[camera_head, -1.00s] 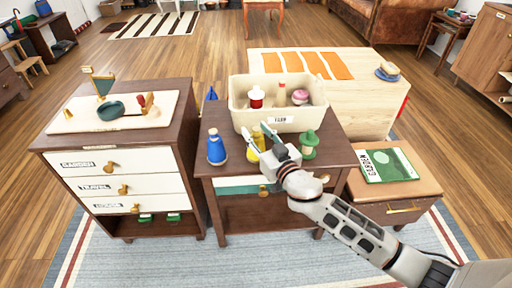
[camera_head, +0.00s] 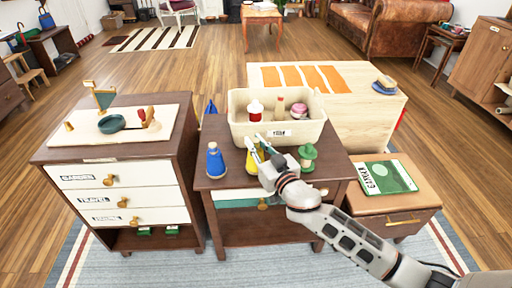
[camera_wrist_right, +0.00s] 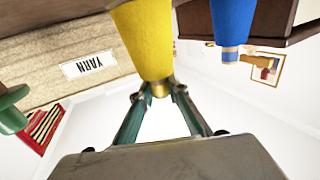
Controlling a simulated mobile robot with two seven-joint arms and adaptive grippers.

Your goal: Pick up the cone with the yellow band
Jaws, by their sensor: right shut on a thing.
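A yellow cone (camera_head: 250,160) stands near the front of the dark brown table (camera_head: 222,178), partly hidden by my right gripper (camera_head: 256,156). In the right wrist view the gripper (camera_wrist_right: 160,90) is shut on the narrow end of the yellow cone (camera_wrist_right: 148,40), at its gold-coloured tip. I cannot tell whether its base touches the table. A blue cone (camera_head: 215,162) with a gold-coloured top stands apart to the left; it also shows in the wrist view (camera_wrist_right: 233,20). A green cone-like piece (camera_head: 307,158) stands to the right. My left gripper is out of view.
A cream bin (camera_head: 236,122) labelled YARN stands behind the cones with several items in it. A drawer cabinet (camera_head: 62,153) with a cream tray is on the left.

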